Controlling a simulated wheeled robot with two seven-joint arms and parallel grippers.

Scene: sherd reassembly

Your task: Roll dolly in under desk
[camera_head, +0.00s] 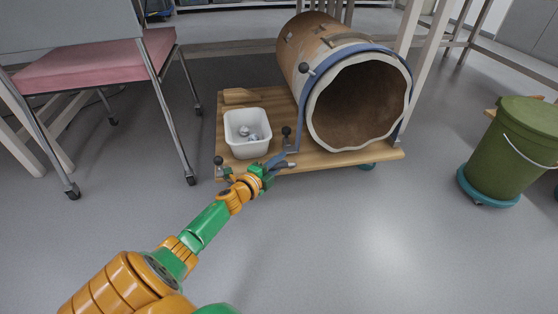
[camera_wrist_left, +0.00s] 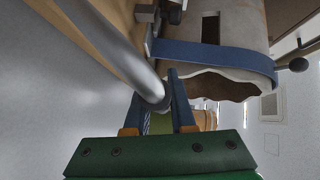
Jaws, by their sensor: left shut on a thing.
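The dolly (camera_head: 345,158) is a low wooden platform on teal castors, standing on the grey floor. A large brown ceramic cylinder (camera_head: 330,45) lies on it, its open end facing me, with a blue strap around its rim. A white tub (camera_head: 247,150) with small grey pieces sits to its left. My left gripper (camera_head: 272,166) is at the dolly's front edge, shut on a grey metal bar. In the left wrist view the bar (camera_wrist_left: 125,55) runs between the blue fingers of my gripper (camera_wrist_left: 156,92). Pale desk legs (camera_head: 428,70) stand behind and right of the dolly. My right gripper is out of view.
A pink-seated chair (camera_head: 95,62) with metal legs stands left of the dolly. A green bucket (camera_head: 515,150) on a teal wheeled base stands at the right. The floor (camera_head: 390,240) in front is clear.

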